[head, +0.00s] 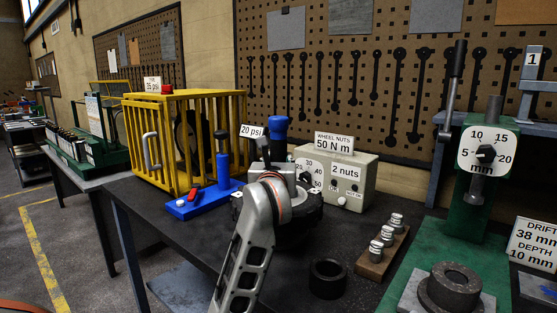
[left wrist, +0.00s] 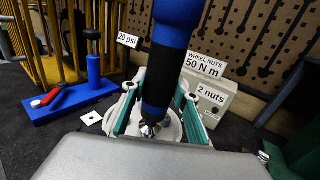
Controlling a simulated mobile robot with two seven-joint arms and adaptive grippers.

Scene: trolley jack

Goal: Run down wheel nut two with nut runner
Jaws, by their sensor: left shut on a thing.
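A nut runner with a blue body and black grip (head: 277,127) stands roughly upright in my left gripper (head: 268,168). In the left wrist view, the nut runner (left wrist: 170,65) is between the two green-lined fingers (left wrist: 155,108), which are shut on it. Its bright metal tip points down over a pale round hub or disc (left wrist: 175,130). I cannot tell whether the tip touches a nut; the wheel nuts there are hidden. A beige control box (head: 345,178) reads "WHEEL NUTS 50 N m" and "2 nuts". My right gripper is not in view.
A yellow cage (head: 188,100) and a blue jack (head: 222,168) stand left on the dark bench. A wooden block with metal pieces (head: 378,252), a black ring (head: 328,279) and a green press (head: 475,180) are right. The pegboard wall (head: 350,75) closes the back.

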